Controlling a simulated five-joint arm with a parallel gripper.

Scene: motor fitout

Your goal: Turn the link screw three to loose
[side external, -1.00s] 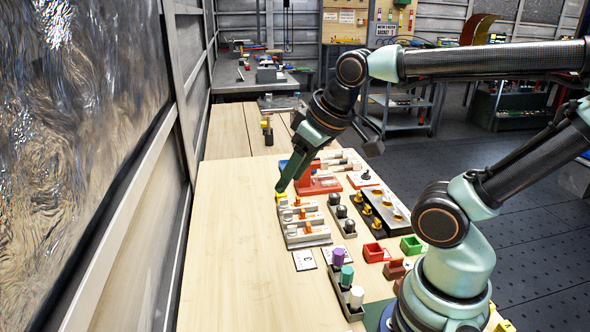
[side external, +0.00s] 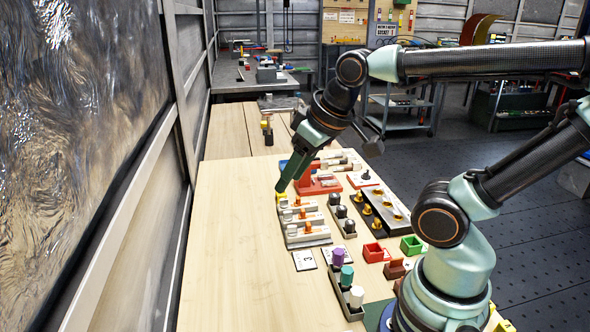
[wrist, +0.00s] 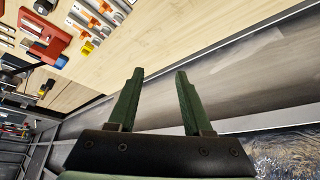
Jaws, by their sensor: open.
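My gripper (side external: 281,187) is open and empty above the left side of the bench, by the far end of a row of pale grey blocks. In the wrist view my gripper (wrist: 159,73) has its two green fingers apart, with only bench edge and wall behind them. The grey blocks (side external: 307,240) carry orange pieces (side external: 307,227) and stand mid-bench. Orange pieces (wrist: 94,22) also show at the top of the wrist view. These may be the link screws; I cannot tell which is three or how any is turned. A yellow piece (wrist: 86,48) lies at the row's end.
A red fixture (side external: 318,186) stands right beside my gripper. A dark tray with brass parts (side external: 378,213), red bin (side external: 373,252), green bin (side external: 411,245) and a rack with coloured cylinders (side external: 346,276) are nearer. The bench's left side (side external: 225,260) is bare, bordered by a wall.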

